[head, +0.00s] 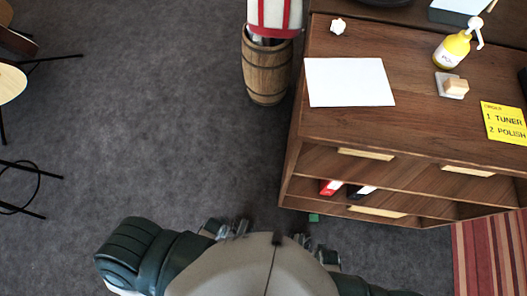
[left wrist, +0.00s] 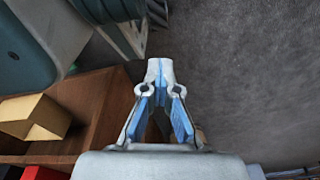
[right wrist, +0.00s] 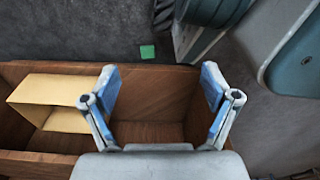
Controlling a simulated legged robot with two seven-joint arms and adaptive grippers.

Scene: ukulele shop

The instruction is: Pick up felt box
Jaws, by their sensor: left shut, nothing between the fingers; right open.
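No thing is clearly labelled as the felt box. A small green piece (head: 313,217) lies on the floor by the cabinet's lower front edge; the right wrist view shows it as a green square (right wrist: 147,51). A tan open box (right wrist: 45,98) sits in a cabinet compartment at the left of the right wrist view. A tan box (left wrist: 32,118) also shows in the left wrist view. My right gripper (right wrist: 158,72) is open and empty, over an empty wooden compartment in that picture. My left gripper (left wrist: 160,64) is shut on nothing, beside the cabinet.
The wooden cabinet (head: 320,123) holds a red item (head: 330,187) and a black-and-white item (head: 361,192) inside. A barrel (head: 266,70) stands behind.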

